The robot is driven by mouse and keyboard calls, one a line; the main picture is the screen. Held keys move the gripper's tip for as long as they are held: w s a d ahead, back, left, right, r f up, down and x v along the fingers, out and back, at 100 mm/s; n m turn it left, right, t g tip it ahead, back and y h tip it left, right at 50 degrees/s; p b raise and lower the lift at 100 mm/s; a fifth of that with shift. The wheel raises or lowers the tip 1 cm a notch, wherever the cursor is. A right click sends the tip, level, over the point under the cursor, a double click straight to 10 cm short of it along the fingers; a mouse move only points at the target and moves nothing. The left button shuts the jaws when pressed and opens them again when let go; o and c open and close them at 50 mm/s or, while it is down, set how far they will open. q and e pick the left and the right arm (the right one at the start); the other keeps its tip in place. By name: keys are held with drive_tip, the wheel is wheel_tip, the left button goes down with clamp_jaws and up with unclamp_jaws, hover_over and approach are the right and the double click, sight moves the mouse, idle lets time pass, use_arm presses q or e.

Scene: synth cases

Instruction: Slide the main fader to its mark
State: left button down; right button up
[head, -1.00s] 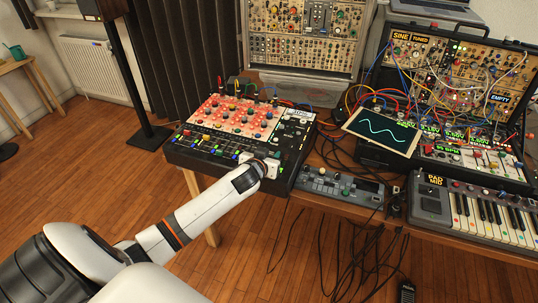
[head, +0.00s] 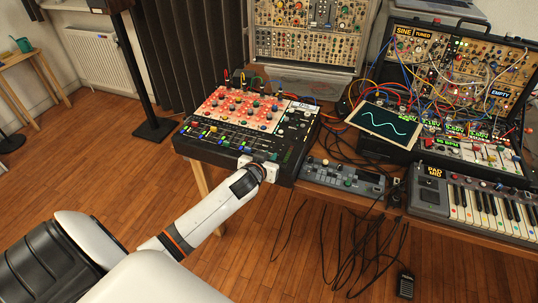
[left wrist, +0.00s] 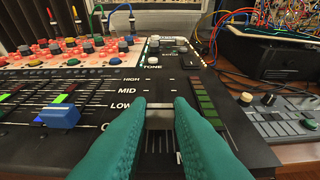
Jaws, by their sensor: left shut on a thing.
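The mixer (head: 235,152) is a black desk with a red and white panel of knobs and a row of faders. My left gripper (head: 258,168) is at its front right part. The cap is about level with the LOW (left wrist: 124,105) label, below MID (left wrist: 127,91) and HIGH (left wrist: 131,79). The fingers hide part of the slot and lettering. I cannot tell which line is the mark. My right gripper is not in view.
A blue fader cap (left wrist: 60,115) lies left of my fingers, and a green level meter (left wrist: 205,105) lies right. A small grey device (head: 342,178) sits right of the mixer. A keyboard (head: 480,207) and a screen (head: 388,121) stand farther right. Cables hang below the table.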

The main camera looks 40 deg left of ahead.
use_arm(q)
drive_tip(key=c, duration=1.3)
unclamp_jaws()
drive_tip(key=shift+s, duration=0.1)
drive_tip(key=v, duration=1.2)
drive_tip(key=shift+f, duration=0.1)
